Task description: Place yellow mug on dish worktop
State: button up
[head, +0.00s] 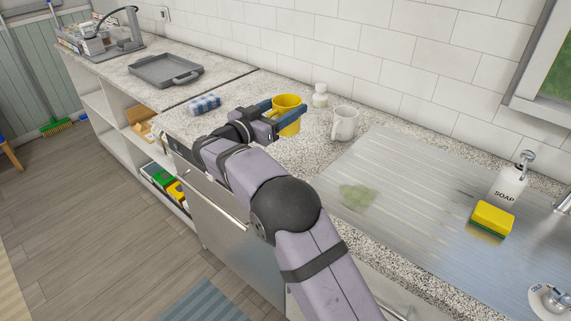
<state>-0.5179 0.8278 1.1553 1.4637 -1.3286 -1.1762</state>
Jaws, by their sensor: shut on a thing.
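The yellow mug (289,103) is upright on or just above the speckled counter near the tiled wall; whether its base touches the counter is hidden. My gripper (280,112) reaches it from the left front and is shut on it, with one blue finger along its far left side and the other across its near side. The dish worktop, seen as a ribbed metal drainer surface (420,185), lies to the right of the mug. A greenish patch (357,195) shows on its left part.
A white mug (345,123) stands just right of the yellow mug, with a small white bottle (320,95) behind. A rolled blue cloth (204,104) lies left. A yellow sponge (492,219) and soap bottle (509,184) stand right. The drainer's middle is clear.

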jog(key=shift+a, duration=0.15)
jog(key=shift+f+p, duration=0.5)
jog(key=shift+f, duration=4.45)
jog(key=shift+f, duration=0.15)
jog(key=o, duration=1.2)
jog(key=b+v, duration=0.2)
jog(key=v, duration=1)
